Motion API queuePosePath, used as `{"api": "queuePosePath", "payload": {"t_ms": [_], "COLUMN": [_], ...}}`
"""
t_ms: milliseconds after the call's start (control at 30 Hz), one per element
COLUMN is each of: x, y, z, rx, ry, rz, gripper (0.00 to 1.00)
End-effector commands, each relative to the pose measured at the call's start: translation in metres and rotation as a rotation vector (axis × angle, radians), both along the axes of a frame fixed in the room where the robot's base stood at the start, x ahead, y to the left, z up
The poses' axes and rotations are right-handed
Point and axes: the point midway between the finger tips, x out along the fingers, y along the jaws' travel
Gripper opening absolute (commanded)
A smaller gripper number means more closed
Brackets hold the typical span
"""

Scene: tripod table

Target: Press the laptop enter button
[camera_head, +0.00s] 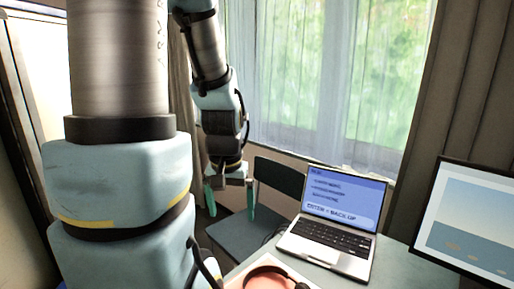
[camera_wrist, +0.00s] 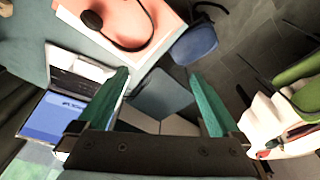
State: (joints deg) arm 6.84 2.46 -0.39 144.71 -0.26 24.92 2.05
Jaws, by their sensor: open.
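An open silver laptop (camera_head: 316,252) with a black keyboard (camera_head: 336,236) stands on the table, its lit blue screen (camera_head: 344,197) facing the camera. Single keys, the enter key among them, are too small to tell apart. The laptop also shows at the left of the wrist view (camera_wrist: 80,68), partly covered by a finger. My gripper (camera_head: 230,200) hangs to the left of the laptop in the head view, in front of a chair and apart from the laptop. Its two green fingers are spread wide and empty, as the wrist view (camera_wrist: 163,88) shows.
A dark teal chair (camera_head: 232,238) stands by the table (camera_head: 405,262). Headphones (camera_head: 268,270) lie on a pink surface near the laptop. A framed screen or picture (camera_head: 470,225) is at the right. A blue seat (camera_wrist: 194,44) and a cluttered white object (camera_wrist: 275,115) show in the wrist view.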

Motion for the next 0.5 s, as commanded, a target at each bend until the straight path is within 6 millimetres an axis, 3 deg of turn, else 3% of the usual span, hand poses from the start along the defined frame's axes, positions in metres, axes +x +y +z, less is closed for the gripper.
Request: {"api": "queuePosePath", "payload": {"t_ms": [100, 300, 500], "x": [-0.0112, -0.0118, -0.0115], "y": [0.0067, 0.0068, 0.0067], "z": [-0.0013, -0.0016, -0.0015], "rx": [-0.006, -0.006, -0.007], "ry": [-0.002, -0.001, -0.001], "rz": [0.057, 0.062, 0.060], "gripper": [1.00, 1.00, 0.79]}}
